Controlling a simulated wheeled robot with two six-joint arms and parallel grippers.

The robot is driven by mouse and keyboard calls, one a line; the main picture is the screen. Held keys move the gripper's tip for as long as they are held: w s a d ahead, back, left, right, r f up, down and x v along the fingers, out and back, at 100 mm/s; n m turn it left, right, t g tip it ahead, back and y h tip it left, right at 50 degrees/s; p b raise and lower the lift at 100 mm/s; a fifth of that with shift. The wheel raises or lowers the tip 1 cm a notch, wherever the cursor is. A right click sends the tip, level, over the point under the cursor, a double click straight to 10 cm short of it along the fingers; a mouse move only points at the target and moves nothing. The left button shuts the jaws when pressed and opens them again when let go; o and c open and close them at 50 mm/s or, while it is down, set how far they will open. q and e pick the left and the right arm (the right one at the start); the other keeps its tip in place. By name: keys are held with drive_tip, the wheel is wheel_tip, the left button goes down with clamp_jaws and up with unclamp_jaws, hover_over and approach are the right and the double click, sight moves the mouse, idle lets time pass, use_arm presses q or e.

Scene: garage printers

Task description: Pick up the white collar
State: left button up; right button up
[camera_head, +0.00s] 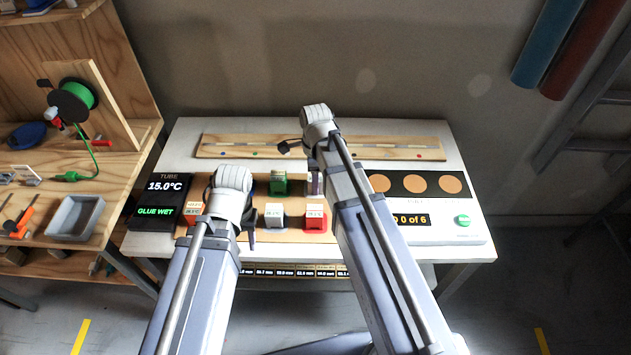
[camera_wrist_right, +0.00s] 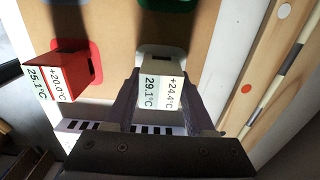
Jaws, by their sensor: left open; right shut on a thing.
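The white collar (camera_wrist_right: 164,88) stands on a pale pad in the right wrist view, with labels reading 29.1°C and +24.4°C. My right gripper (camera_wrist_right: 161,94) has one finger on each side of it and is shut on it. In the head view my right arm partly covers this spot, and a sliver of the collar (camera_head: 314,183) shows beside the arm. I cannot tell whether the collar is lifted off its pad. My left gripper (camera_head: 229,228) is open, over the left part of the board, its fingers partly hidden by its own wrist.
A red collar (camera_wrist_right: 68,75) stands beside the held one, and a green collar (camera_head: 279,185) to its left. A greyish collar (camera_head: 275,215) and an orange one (camera_head: 191,212) stand nearby. A display (camera_head: 158,199) reads GLUE WET. A wooden strip (camera_head: 240,147) lies behind.

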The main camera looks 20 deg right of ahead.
clamp_jaws()
drive_tip(key=shift+r, duration=0.1)
wheel_tip(320, 180, up, 10)
drive_tip(key=p, duration=1)
use_arm(q)
wheel_tip(320, 180, up, 10)
drive_tip(key=shift+f, duration=0.1)
